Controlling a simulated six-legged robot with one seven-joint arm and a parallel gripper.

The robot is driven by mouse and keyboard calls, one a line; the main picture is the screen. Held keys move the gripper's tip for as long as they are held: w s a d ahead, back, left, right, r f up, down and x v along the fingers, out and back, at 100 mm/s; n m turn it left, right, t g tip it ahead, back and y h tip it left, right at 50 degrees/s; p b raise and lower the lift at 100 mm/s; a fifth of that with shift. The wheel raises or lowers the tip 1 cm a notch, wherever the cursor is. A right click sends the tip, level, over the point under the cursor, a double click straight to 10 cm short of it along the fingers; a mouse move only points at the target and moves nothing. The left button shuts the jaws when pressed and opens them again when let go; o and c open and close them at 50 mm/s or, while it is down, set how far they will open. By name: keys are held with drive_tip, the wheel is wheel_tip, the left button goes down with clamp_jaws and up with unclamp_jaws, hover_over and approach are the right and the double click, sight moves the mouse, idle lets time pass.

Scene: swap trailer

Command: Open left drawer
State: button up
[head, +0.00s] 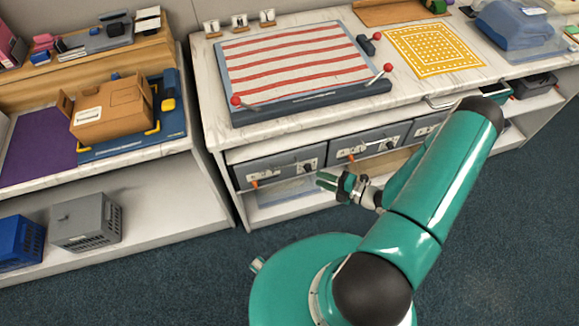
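The left drawer (280,167) is a grey-fronted unit under the white marbled counter, at the left end of a row of drawers. It looks shut, with a dark knob and an orange tab on its front. The middle drawer (370,143) sits to its right. My gripper (325,181) is in front of the row, near the right end of the left drawer and slightly below it. Its fingers point left and look apart and empty. It seems clear of the drawer, though the exact gap cannot be told. My teal arm hides part of the right drawer (428,124).
A red-and-white striped board (290,58) with red-knobbed levers and a yellow patterned mat (432,50) lie on the counter (215,95). Left, a separate shelf holds a cardboard box (112,106) and a grey crate (86,222). Blue carpet (190,265) before the drawers is open floor.

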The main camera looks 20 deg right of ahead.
approach(289, 166)
drive_tip(key=x, duration=0.3)
drive_tip(key=shift+g, duration=0.3)
drive_tip(key=x, duration=0.5)
drive_tip(key=d+f+x, duration=0.1)
drive_tip(key=x, duration=0.2)
drive_tip(key=shift+w+a, duration=0.1)
drive_tip(key=shift+w, duration=0.3)
drive_tip(key=s, duration=0.1)
drive_tip(key=s+a+r, duration=0.1)
drive_tip(key=s+r, duration=0.1)
drive_tip(key=shift+s+a+r, duration=0.1)
drive_tip(key=shift+a+r, duration=0.1)
drive_tip(key=shift+a, duration=0.1)
drive_tip(key=w+d+f, duration=0.1)
drive_tip(key=w+f, duration=0.1)
drive_tip(key=shift+w+d, duration=0.35)
drive_tip(key=shift+d, duration=0.05)
drive_tip(key=shift+s+r, duration=0.25)
drive_tip(key=c, duration=0.3)
drive_tip(key=shift+s+a+r, duration=0.5)
drive_tip(key=shift+s, duration=0.25)
drive_tip(key=c, duration=0.4)
drive_tip(key=shift+w+d+f, duration=0.35)
drive_tip(key=shift+w, duration=0.25)
drive_tip(key=shift+s, duration=0.15)
